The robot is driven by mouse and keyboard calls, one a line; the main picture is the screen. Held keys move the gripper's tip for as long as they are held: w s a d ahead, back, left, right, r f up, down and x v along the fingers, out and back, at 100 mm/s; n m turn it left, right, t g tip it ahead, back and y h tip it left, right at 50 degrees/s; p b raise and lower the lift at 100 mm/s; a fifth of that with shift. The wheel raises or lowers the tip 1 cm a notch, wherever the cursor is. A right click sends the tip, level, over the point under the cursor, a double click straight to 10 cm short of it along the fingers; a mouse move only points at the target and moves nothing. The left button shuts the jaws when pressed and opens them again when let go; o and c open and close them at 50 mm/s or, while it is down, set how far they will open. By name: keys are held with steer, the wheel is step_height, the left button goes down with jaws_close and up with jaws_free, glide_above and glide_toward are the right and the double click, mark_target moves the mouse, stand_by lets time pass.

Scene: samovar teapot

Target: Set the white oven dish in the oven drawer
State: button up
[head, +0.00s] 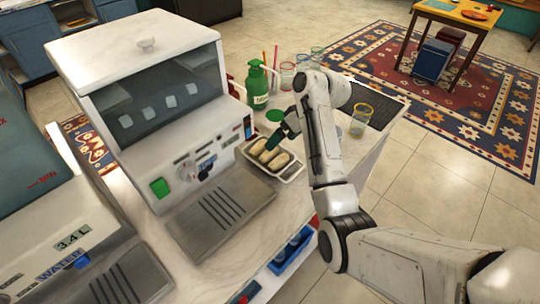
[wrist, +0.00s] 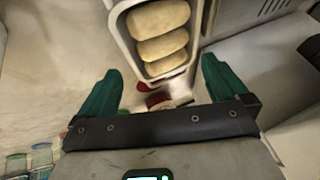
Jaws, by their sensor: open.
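The white oven dish (head: 263,170) holds several pale oblong rolls and sits on the white counter, right of the white oven-like machine (head: 150,100). In the wrist view the dish (wrist: 122,28) lies at the top, beyond the fingertips. My gripper (head: 277,137) is near the dish's far edge in the head view. In the wrist view its green fingers (wrist: 160,85) are spread apart with nothing held between them. I cannot tell how high they are above the counter. The machine has a dark window, a knob and a green button. No open drawer can be made out.
A green bottle (head: 258,85) and several glasses (head: 302,62) stand beyond the dish. A glass (head: 361,120) stands near a dark ribbed mat (head: 378,104). A grey slatted plate (head: 222,207) lies before the machine. A second machine (head: 60,240) stands at left.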

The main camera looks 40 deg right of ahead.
mark_target(274, 150)
steer(key=shift+p+x, duration=0.5)
steer(key=shift+x, duration=2.5)
steer(key=shift+d, duration=0.1)
steer(key=shift+f, duration=0.1)
steer(key=c, duration=0.9)
steer(key=shift+c, duration=0.8)
